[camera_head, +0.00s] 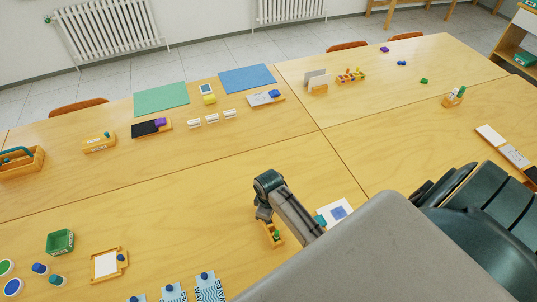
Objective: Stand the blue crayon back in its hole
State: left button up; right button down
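A small wooden holder (274,240) with a green piece in it stands on the near table, directly under my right gripper (264,213). The gripper's dark body hides part of the holder. The fingers are small and partly hidden, so I cannot tell whether they are open, shut, or holding anything. I cannot make out a blue crayon for certain near the gripper. My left gripper is not in view.
Another wooden block with coloured pegs (351,76) stands on the far table. A green box (60,241) and a framed white tray (106,265) are at left. Blue patterned cards (209,288) lie at the front. The tabletop (180,215) left of the holder is clear.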

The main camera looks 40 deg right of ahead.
jog(key=shift+f, duration=0.3)
dwell(0.6)
jog(key=c, duration=1.3)
grip_release()
jog(key=shift+o, duration=1)
jog(key=shift+r, duration=0.1)
jog(key=shift+r, duration=2.9)
